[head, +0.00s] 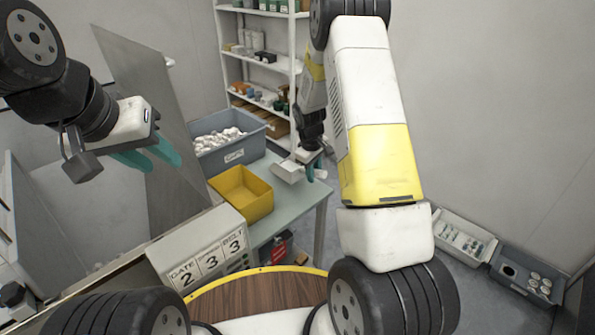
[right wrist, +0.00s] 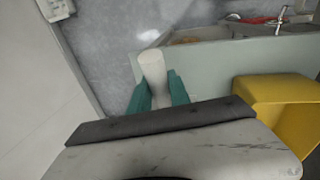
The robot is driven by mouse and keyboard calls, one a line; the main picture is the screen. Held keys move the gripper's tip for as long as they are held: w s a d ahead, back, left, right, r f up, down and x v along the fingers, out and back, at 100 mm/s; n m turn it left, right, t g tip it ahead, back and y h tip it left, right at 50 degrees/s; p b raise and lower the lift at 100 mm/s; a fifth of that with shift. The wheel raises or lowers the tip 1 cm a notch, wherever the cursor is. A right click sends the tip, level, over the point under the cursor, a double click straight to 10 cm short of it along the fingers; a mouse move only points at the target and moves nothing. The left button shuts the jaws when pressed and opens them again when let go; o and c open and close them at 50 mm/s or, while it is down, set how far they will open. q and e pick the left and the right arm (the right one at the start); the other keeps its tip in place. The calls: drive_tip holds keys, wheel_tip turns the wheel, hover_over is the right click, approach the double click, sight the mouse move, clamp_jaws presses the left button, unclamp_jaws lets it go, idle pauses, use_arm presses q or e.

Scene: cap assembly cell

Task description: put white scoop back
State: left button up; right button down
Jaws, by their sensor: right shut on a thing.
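The white scoop (head: 287,172) is at my right gripper (head: 314,168), by the right edge of the pale green table. My right gripper is shut on it. In the right wrist view, a white, rounded part of the scoop (right wrist: 154,70) stands between the teal fingers (right wrist: 158,92). The rest of the scoop is not clear there. My left gripper (head: 148,156) is at the upper left of the head view, with its teal fingers apart and nothing between them.
A grey bin of white pieces (head: 204,147) stands at the table's back. An empty yellow bin (head: 250,207) is in front of it, also in the right wrist view (right wrist: 262,95). A counter box (head: 203,262) stands nearer. Shelves (head: 291,62) stand behind; floor trays (head: 470,228) lie right.

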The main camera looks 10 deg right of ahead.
drive_tip(key=shift+f, duration=3)
drive_tip(key=c, duration=1.2)
unclamp_jaws()
